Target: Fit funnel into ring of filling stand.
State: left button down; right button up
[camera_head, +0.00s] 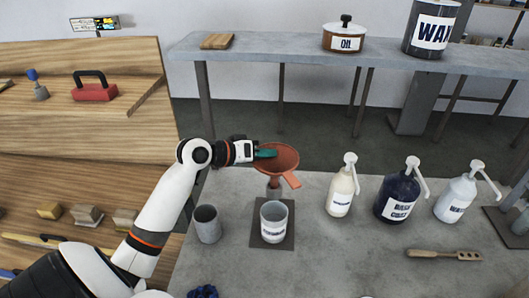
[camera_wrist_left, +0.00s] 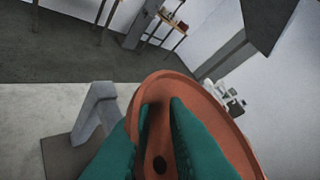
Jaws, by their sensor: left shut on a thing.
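The orange funnel (camera_head: 282,157) is held up by my left gripper (camera_head: 266,153), whose teal fingers are shut on its left rim side. The funnel's mouth faces up; its spout and a side tab point down toward the filling stand. The filling stand shows a dark base plate (camera_head: 257,240) and a grey post (camera_head: 273,192) behind a labelled grey cup (camera_head: 273,221). The ring is hidden or too small to make out below the funnel. In the left wrist view the funnel (camera_wrist_left: 220,100) fills the middle, with the grey stand (camera_wrist_left: 97,108) left of it. My right gripper is out of view.
A second grey cup (camera_head: 208,224) stands left of the stand. Pump bottles (camera_head: 341,190), (camera_head: 397,195) and (camera_head: 456,198) stand to the right. A wooden tool (camera_head: 444,254) lies at front right.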

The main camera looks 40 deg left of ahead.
pick_arm(q)
jog(key=shift+f+b, duration=1.2)
jog(key=shift+f, duration=0.8)
jog(key=c, duration=1.3)
grip_release()
jog(key=shift+c, duration=0.2)
jog(key=b, duration=0.3)
send_near(264, 165)
jog(key=shift+a+f, duration=0.5)
jog(key=shift+a, duration=0.35)
